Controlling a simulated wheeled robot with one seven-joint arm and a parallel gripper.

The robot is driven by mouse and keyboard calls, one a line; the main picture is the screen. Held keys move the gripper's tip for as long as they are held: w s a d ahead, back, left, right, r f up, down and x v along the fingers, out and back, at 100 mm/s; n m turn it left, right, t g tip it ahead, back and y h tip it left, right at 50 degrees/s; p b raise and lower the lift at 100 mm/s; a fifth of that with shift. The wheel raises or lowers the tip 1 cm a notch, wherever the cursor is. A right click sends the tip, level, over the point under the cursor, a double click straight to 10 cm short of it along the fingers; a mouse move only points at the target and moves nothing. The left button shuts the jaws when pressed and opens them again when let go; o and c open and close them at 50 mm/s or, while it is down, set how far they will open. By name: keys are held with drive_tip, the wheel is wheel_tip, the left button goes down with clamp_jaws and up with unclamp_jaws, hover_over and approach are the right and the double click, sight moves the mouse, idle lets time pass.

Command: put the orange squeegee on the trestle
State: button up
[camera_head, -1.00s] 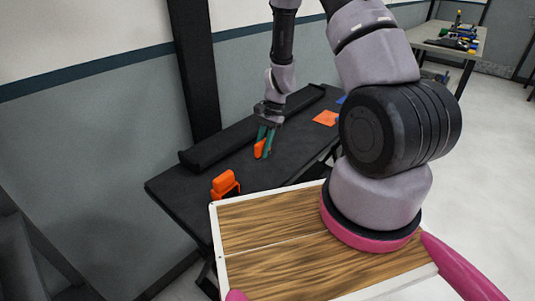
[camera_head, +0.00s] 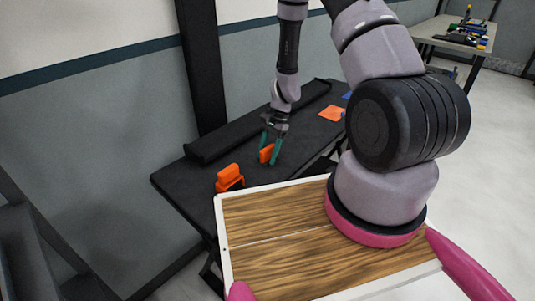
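The black trestle (camera_head: 195,176) stands by the wall, with a long raised black bar along its back. A small orange piece that looks like the orange squeegee (camera_head: 266,154) is between the teal fingers of my gripper (camera_head: 271,149), low over or on the trestle's top. The fingers stand apart on either side of it. I cannot tell whether they press on it, or whether it touches the surface. The gripper points downward and hides part of the piece.
Another orange object (camera_head: 229,178) stands at the trestle's near edge. A flat orange card (camera_head: 332,113) and a blue item (camera_head: 347,96) lie toward its far end. A far table (camera_head: 452,31) holds several tools. Bare trestle top lies left of my gripper.

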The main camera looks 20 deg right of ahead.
drive_tip(key=v, duration=1.2)
drive_tip(key=shift+r, duration=0.25)
drive_tip(key=s+r+n+t, duration=0.2)
drive_tip(key=r, duration=1)
drive_tip(key=s+r+n+t, duration=0.2)
drive_tip(key=r+t, duration=0.1)
drive_tip(key=r, duration=0.9)
drive_tip(key=s+d+r+n+t+h, duration=0.1)
drive_tip(key=s+d+r+n+t, duration=0.1)
drive_tip(key=s+r, duration=1.1)
drive_tip(key=s+n+t, duration=0.1)
drive_tip(key=s+t, duration=0.1)
drive_tip(key=shift+r+t+h, duration=0.25)
drive_tip(key=shift+t+h, duration=0.15)
drive_tip(key=shift+w, duration=0.1)
